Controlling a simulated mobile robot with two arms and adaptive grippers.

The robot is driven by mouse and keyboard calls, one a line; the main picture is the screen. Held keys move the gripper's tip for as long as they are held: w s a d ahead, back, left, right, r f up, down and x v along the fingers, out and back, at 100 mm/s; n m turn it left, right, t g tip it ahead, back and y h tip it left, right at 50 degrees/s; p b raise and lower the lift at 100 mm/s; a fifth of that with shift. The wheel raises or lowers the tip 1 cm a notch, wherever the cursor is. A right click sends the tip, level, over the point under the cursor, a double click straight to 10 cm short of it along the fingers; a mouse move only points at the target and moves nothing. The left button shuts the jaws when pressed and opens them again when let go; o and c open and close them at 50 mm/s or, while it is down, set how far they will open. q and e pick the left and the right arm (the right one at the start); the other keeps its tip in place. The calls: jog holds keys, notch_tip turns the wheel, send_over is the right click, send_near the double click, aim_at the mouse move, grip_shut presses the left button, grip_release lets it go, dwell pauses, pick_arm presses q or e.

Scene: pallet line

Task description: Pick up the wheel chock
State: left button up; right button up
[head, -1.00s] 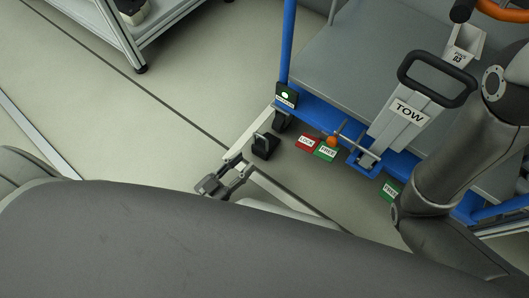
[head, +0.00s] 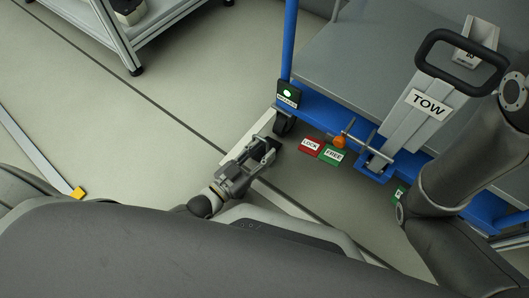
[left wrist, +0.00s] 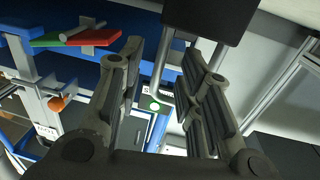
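The black wheel chock (left wrist: 212,18) shows in the left wrist view as a dark block at the top with two grey rods running from it between my fingers. In the head view it is mostly hidden by my left gripper (head: 264,152), which is low over it next to the cart's corner wheel (head: 283,124). In the left wrist view my left gripper (left wrist: 160,75) has its fingers apart, one on each side of the rods; no clear grip shows. My right arm is at the right of the head view, its gripper out of frame.
The blue-framed cart (head: 320,122) with a grey deck and TOW handle (head: 428,103) stands close by. Red LOCK (head: 310,146) and green FREE (head: 333,155) pedals stick out low beside the gripper. A metal rack (head: 128,50) stands top left.

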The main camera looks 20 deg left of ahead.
pick_arm(q)
jog(key=shift+b+x, duration=0.5)
jog(key=shift+x, duration=0.75)
grip_shut()
